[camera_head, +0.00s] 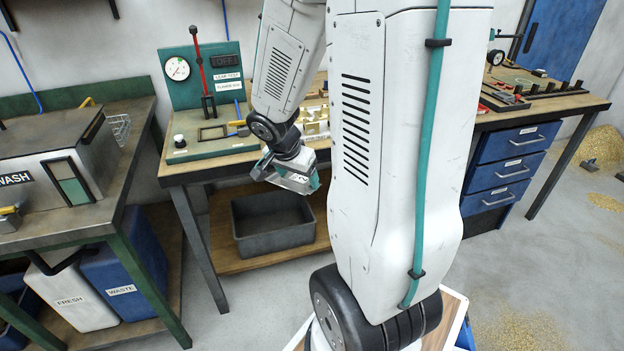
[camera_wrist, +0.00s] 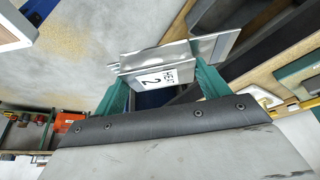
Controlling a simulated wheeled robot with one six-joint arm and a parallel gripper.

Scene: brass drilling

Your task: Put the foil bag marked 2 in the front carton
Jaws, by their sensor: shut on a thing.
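The silver foil bag (camera_wrist: 155,78) shows a white label with a 2 in the wrist view. My gripper (camera_wrist: 163,86) is shut on it, with a teal finger at each side of the bag. In the head view my gripper (camera_head: 288,178) hangs in the air in front of the middle bench, above and before the grey bin on the shelf. The bag (camera_head: 297,183) shows there as a small silvery shape, partly hidden by the gripper. I cannot make out the front carton in either view; my arm hides much of the middle.
The middle bench (camera_head: 215,167) carries a teal gauge panel (camera_head: 207,75) and brass parts. A grey bin (camera_head: 272,225) stands on its lower shelf. A wash bench (camera_head: 60,238) stands at left, blue drawers (camera_head: 500,172) at right. Swarf (camera_head: 520,333) lies on the open floor at right.

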